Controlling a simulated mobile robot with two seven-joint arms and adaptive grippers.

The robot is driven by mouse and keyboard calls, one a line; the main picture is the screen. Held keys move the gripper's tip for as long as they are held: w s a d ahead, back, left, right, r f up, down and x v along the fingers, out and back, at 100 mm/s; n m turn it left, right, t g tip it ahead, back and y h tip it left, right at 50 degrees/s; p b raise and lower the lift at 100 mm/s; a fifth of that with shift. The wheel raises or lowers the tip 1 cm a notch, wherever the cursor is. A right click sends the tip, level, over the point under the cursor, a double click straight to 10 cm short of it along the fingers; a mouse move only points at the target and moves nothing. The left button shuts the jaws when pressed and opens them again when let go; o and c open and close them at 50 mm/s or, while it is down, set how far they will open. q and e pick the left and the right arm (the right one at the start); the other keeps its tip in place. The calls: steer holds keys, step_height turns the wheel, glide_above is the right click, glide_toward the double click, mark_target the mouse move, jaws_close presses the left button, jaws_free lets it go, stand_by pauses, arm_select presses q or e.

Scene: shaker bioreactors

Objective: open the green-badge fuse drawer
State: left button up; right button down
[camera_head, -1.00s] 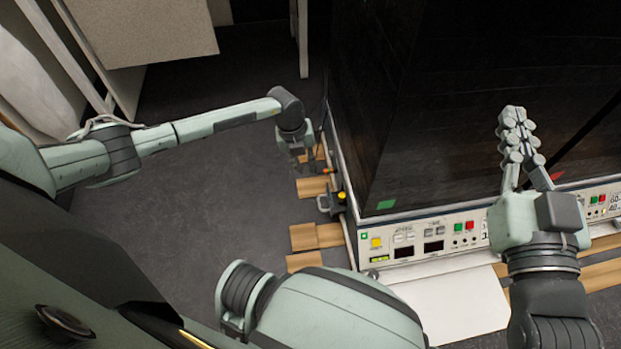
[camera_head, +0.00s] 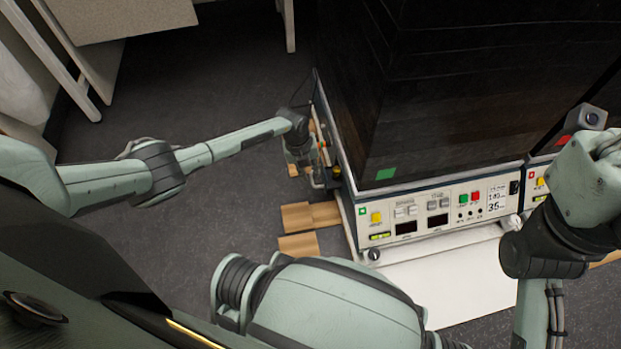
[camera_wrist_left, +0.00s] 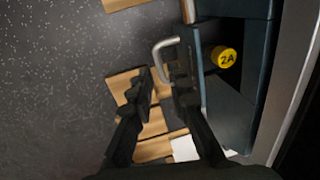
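The green-badge unit has a green square (camera_head: 386,174) on its dark cover and a small green badge (camera_head: 364,211) on its front panel. A silver U-shaped handle (camera_wrist_left: 164,44) sticks out from a blue-grey housing (camera_wrist_left: 233,110) on the unit's left side. A yellow disc marked 2A (camera_wrist_left: 225,58) sits in a dark recess behind it.
A second unit (camera_head: 536,190) with a red badge stands to the right. Wooden boards (camera_head: 297,243) lie on the floor by the left side. A white panel (camera_head: 450,275) is in front of the unit. The dark floor (camera_head: 200,230) to the left is clear.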

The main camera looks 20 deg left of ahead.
arm_select(q)
steer(key=shift+w+d+f, duration=0.1)
steer(key=shift+f, duration=0.8)
steer(key=shift+c, duration=0.5)
jaws_close()
